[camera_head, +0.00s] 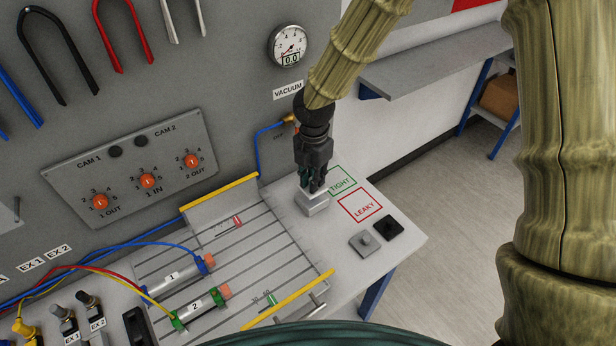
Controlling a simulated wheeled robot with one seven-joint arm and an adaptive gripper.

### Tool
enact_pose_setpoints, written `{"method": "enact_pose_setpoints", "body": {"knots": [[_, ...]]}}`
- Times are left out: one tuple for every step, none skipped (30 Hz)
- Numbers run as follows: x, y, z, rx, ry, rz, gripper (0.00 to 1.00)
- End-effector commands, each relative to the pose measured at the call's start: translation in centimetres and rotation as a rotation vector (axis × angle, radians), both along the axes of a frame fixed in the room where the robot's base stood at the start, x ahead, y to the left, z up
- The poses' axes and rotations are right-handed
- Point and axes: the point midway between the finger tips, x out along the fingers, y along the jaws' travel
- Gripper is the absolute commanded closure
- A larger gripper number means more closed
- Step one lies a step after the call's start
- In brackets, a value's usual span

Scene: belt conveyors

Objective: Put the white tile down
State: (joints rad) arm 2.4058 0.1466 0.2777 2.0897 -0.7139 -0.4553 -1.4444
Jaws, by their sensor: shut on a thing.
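The white tile (314,205) is a small pale block under my gripper (315,189), near the back of the bench's white right end. My gripper points down and is shut on the tile's upper part, with its fingers hiding some of it. The tile looks level, at or just above the bench top (330,243); I cannot tell whether it touches. It is just left of the green-outlined TIGHT square (340,182) and up-left of the red-outlined LEAKY square (360,205). Both squares look empty.
A grey tile with a knob (364,242) and a black tile (389,228) sit in front of the LEAKY square. The slotted plate (255,247) with cylinders lies left. The panel with a vacuum gauge (289,45) rises behind. A blue hose (258,150) runs near my gripper.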

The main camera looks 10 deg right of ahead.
Motion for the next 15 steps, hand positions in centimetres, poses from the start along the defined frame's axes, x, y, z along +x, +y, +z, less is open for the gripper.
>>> {"method": "enact_pose_setpoints", "body": {"knots": [[0.01, 0.02, -0.13, -0.001, -0.001, 0.001, 1.0], [0.02, 0.02, -0.18, -0.001, -0.001, 0.001, 1.0], [0.03, 0.02, -0.19, -0.001, -0.001, 0.001, 1.0], [0.03, 0.02, -0.18, 0.0, -0.001, 0.001, 1.0], [0.03, 0.02, -0.18, 0.0, -0.001, 0.001, 1.0], [0.03, 0.02, -0.18, 0.0, -0.001, 0.001, 1.0], [0.03, 0.02, -0.18, 0.0, -0.001, 0.001, 1.0], [0.03, 0.02, -0.2, -0.001, -0.001, 0.001, 1.0], [0.03, 0.03, -0.26, -0.001, -0.001, 0.001, 1.0], [0.03, 0.03, -0.33, -0.001, -0.001, 0.001, 1.0], [0.02, 0.04, -0.41, -0.001, -0.001, 0.001, 1.0], [0.03, 0.05, -0.49, -0.001, -0.001, 0.001, 1.0], [0.04, 0.06, -0.46, -0.001, -0.001, 0.001, 0.81], [0.04, 0.06, -0.45, 0.0, -0.001, 0.001, 0.75], [0.05, 0.06, -0.45, -0.001, -0.001, 0.001, 0.68]]}}
